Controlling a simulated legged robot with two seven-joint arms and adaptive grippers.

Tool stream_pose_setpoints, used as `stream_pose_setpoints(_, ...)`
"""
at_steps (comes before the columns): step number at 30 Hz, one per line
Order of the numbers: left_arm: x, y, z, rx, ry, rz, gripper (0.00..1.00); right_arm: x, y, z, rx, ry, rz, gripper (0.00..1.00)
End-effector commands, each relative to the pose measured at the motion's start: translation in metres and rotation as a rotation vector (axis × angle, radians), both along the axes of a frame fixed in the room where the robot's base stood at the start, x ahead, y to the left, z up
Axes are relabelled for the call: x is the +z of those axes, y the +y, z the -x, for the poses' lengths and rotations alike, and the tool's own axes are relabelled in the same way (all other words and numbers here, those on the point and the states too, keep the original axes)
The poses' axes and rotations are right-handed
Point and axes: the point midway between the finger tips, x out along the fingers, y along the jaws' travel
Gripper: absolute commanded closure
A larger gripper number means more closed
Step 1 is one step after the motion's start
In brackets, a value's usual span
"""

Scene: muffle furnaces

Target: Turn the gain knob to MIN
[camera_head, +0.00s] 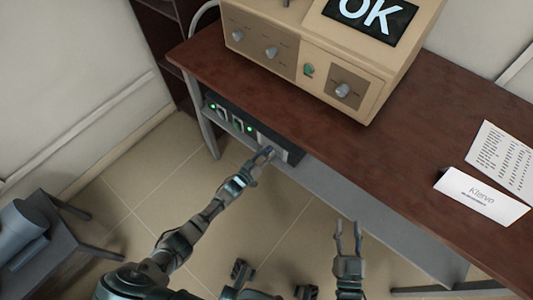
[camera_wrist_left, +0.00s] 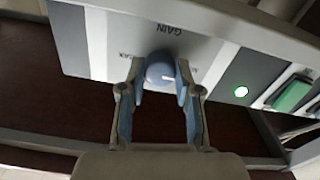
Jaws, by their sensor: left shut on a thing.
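The gain knob (camera_wrist_left: 160,70) is a round blue-grey knob on a pale panel. The word GAIN (camera_wrist_left: 172,29) shows upside down beside it, and the scale lettering near it is partly hidden. My left gripper (camera_wrist_left: 160,85) has its two fingertips closed on the sides of the knob. In the head view my left gripper (camera_head: 264,155) reaches the right part of the low unit (camera_head: 225,116) under the desk, hiding the knob there. My right gripper (camera_head: 348,229) is open and empty in front of the desk, with its fingers apart.
A white light (camera_wrist_left: 241,91) and a green switch (camera_wrist_left: 293,95) sit right of the knob. The desk top (camera_head: 400,150) overhangs the unit. A beige furnace (camera_head: 300,50) with knobs and an OK screen stands on it.

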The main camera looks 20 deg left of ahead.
Motion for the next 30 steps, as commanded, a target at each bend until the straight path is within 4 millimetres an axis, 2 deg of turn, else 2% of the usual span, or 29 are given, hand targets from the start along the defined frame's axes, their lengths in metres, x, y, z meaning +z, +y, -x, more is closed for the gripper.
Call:
stream_pose_setpoints(1, -0.009, 0.002, 0.003, 0.003, 0.021, -0.002, 1.0, -0.001, 0.0, 0.0, 0.0, 0.001, 0.0, 0.6)
stream_pose_setpoints(14, -0.01, 0.001, 0.004, 0.002, 0.025, 0.004, 1.0, -0.001, 0.0, 0.0, 0.0, -0.001, -0.001, 0.6)
stream_pose_setpoints(15, -0.01, 0.001, 0.004, 0.002, 0.025, 0.004, 0.58, -0.001, 0.0, 0.0, 0.0, -0.001, -0.001, 0.6)
stream_pose_setpoints(17, -0.01, 0.001, 0.004, 0.001, 0.023, 0.005, 0.43, -0.001, 0.0, 0.0, 0.001, -0.001, -0.001, 0.6)
stream_pose_setpoints(26, -0.004, 0.0, 0.003, 0.0, 0.011, 0.008, 0.42, 0.0, 0.001, 0.0, 0.004, -0.002, -0.001, 0.6)
stream_pose_setpoints(30, -0.004, 0.004, 0.014, 0.0, 0.011, 0.008, 0.42, 0.001, 0.001, 0.002, 0.004, -0.004, -0.001, 0.6)
